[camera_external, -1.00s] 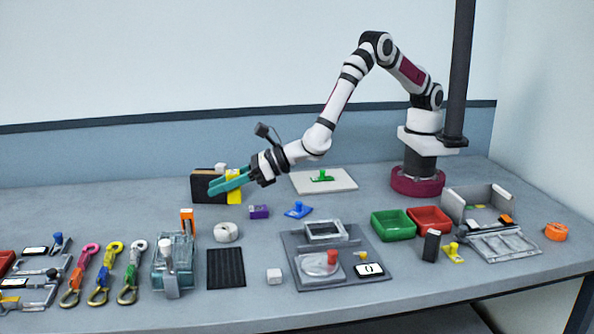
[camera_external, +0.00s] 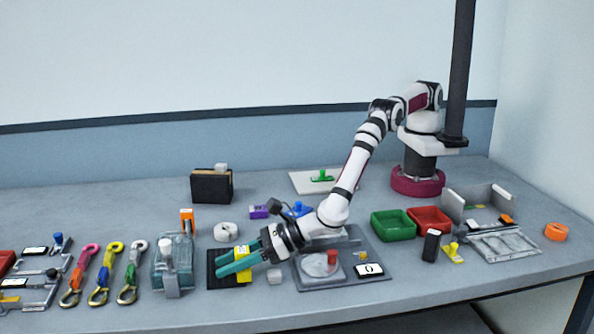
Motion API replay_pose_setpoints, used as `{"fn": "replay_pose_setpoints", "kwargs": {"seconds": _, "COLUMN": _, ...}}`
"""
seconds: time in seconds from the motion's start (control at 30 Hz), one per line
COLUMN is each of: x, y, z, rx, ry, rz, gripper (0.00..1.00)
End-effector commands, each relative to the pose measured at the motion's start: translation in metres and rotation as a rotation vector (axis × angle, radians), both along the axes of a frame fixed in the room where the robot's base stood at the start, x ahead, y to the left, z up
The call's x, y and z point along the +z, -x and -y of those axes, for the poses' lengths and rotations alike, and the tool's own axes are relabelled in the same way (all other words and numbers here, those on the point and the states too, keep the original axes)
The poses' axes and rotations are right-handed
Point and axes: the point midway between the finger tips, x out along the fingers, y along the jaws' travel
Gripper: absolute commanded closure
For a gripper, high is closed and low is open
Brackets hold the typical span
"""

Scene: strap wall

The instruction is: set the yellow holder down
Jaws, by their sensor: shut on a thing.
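The yellow holder (camera_external: 243,251) is between the teal fingers of my gripper (camera_external: 238,263), which is shut on it. The fingers cover part of the holder. Holder and fingers are over the black ribbed mat (camera_external: 226,281) at the front of the table. I cannot tell whether the holder touches the mat or is just above it.
A grey plate with a scale (camera_external: 322,282) lies under my wrist. A white ring (camera_external: 227,232) is behind the mat, and a clear container (camera_external: 172,262) stands to its left.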

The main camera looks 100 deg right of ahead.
Motion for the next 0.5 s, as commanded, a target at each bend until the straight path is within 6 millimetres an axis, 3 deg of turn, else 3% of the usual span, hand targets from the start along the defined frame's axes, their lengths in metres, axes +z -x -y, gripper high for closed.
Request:
{"fn": "replay_pose_setpoints", "kwargs": {"seconds": 0.17, "x": -0.0019, "y": -0.0001, "z": 0.0003, "rx": 0.000, "ry": 0.000, "rz": 0.000, "gripper": 1.00}}
{"fn": "replay_pose_setpoints", "kwargs": {"seconds": 0.2, "x": -0.0030, "y": 0.0000, "z": 0.0004, "rx": 0.000, "ry": 0.001, "rz": -0.001, "gripper": 0.61}}
{"fn": "replay_pose_setpoints", "kwargs": {"seconds": 0.37, "x": -0.0025, "y": 0.0000, "z": 0.0005, "rx": -0.001, "ry": 0.000, "rz": 0.000, "gripper": 0.33}}
{"fn": "replay_pose_setpoints", "kwargs": {"seconds": 0.5, "x": -0.0023, "y": -0.0001, "z": 0.0005, "rx": 0.000, "ry": 0.000, "rz": 0.000, "gripper": 0.33}}
